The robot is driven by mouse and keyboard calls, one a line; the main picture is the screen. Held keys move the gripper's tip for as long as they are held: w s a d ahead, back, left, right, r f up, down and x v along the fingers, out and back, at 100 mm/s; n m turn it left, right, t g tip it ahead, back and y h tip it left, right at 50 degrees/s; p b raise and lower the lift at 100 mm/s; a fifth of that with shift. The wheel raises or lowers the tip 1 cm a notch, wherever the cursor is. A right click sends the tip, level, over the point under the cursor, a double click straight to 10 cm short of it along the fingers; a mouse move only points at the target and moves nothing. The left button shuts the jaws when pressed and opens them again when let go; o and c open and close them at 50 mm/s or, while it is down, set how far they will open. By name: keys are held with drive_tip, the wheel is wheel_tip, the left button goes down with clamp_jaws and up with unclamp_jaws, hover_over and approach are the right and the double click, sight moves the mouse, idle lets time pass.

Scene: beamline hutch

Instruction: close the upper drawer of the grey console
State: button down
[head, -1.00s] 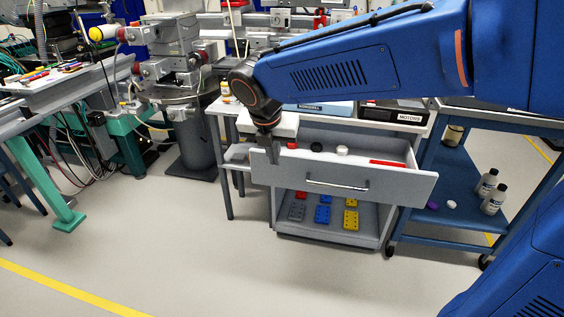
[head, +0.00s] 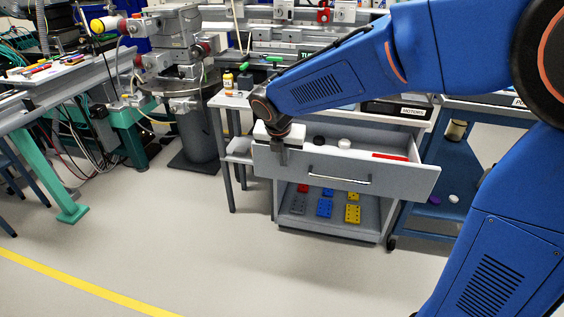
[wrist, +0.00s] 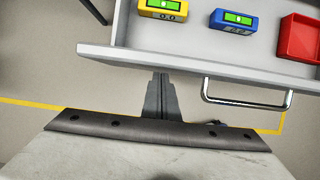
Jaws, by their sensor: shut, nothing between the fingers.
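The upper drawer (head: 395,178) of the grey console (head: 281,195) stands pulled out, with a horizontal bar handle (head: 339,179) on its front. My gripper (head: 281,157) is shut and empty, pointing down at the left part of the drawer front, left of the handle. In the wrist view my closed fingers (wrist: 160,80) are close to the outer face of the drawer front (wrist: 200,62), with the handle (wrist: 245,97) to their right. I cannot tell whether they touch it. Part of the drawer's inside is hidden by my arm.
The wrist view shows a yellow device (wrist: 163,9), a blue device (wrist: 233,20) and a red container (wrist: 300,38) beyond the front panel. A blue cart (head: 425,208) stands right of the console, a grey side table (head: 231,185) left. The floor in front is clear.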

drive_tip(key=shift+w, duration=0.15)
drive_tip(key=w+d, duration=0.3)
drive_tip(key=w, duration=0.7)
drive_tip(key=w+d, duration=0.4)
drive_tip(key=w, duration=0.7)
drive_tip(key=shift+w+r, duration=0.15)
drive_tip(key=shift+w, duration=0.15)
